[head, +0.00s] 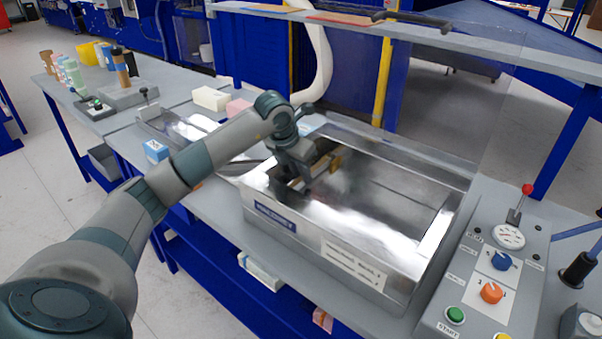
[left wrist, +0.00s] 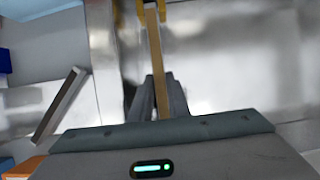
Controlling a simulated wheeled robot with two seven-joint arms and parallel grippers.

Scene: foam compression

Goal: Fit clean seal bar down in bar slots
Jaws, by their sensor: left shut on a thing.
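The seal bar (left wrist: 155,65) is a thin bar with a tan edge, running away from my left gripper in the left wrist view. My left gripper (left wrist: 158,98) is shut on its near end. In the head view the gripper (head: 288,185) is over the left part of the open metal chamber (head: 375,210), and the bar (head: 320,169) shows just right of it. Yellow slot brackets (left wrist: 148,14) flank the bar's far end in the left wrist view. Whether the bar is seated there I cannot tell. The near slot is hidden by the gripper. My right gripper is out of view.
Another bar (left wrist: 60,105) lies left of the chamber. A control panel (head: 490,265) with knobs and buttons stands at the right. A clear lid (head: 445,90) rises behind the chamber. A blue-and-white box (head: 156,151) and cream block (head: 210,98) sit on the left bench.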

